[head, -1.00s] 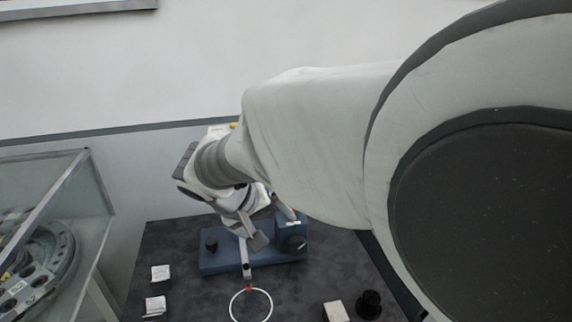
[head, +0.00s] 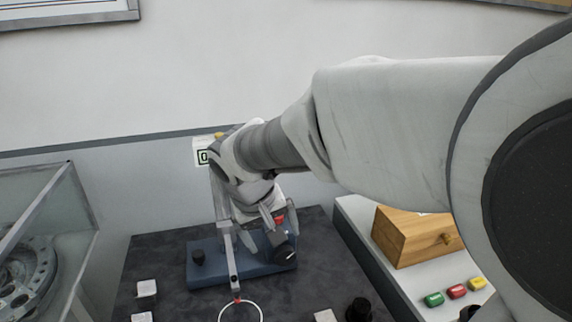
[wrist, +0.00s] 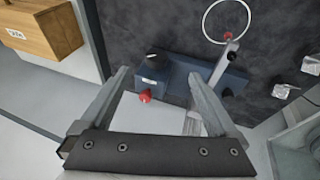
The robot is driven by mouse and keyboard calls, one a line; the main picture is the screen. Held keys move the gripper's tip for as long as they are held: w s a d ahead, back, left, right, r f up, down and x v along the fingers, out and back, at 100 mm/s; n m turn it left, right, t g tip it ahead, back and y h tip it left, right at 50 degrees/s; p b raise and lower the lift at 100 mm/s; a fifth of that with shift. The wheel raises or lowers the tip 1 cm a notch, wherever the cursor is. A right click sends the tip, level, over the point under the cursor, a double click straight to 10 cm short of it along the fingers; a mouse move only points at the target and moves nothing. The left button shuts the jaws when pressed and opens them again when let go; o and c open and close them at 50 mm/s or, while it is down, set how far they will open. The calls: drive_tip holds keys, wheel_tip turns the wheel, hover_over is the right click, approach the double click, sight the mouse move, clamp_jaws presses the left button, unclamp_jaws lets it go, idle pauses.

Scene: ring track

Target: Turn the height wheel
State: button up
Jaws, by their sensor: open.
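A blue device base (head: 222,276) stands on the dark table. It carries a small black knob (head: 198,257) at the left and a blue box with a dark dial (head: 284,252) at the right. No label shows which one is the height wheel. A red button (wrist: 145,96) sits on the box. A grey post and arm (head: 229,245) ends in a red tip at a white ring (head: 240,313). My gripper (wrist: 158,73) is open and empty, above the blue box. In the wrist view the box and dial (wrist: 157,57) show between its fingers; I see no contact.
A wooden box (head: 410,238) and several coloured buttons (head: 456,291) are on the light counter at right. A glass case (head: 45,235) stands at left. White blocks (head: 146,288) and a black cylinder (head: 359,309) are on the table.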

sight(286, 250)
drive_tip(key=shift+w+d+r+y, duration=1.25)
drive_tip(key=shift+d+y, duration=0.55)
drive_tip(key=shift+d, duration=0.75)
drive_tip(key=shift+m, duration=0.4)
drive_tip(key=b+x, duration=0.3)
drive_tip(key=x, duration=1.4)
drive_tip(key=c, duration=1.4)
drive_tip(key=shift+o, duration=0.2)
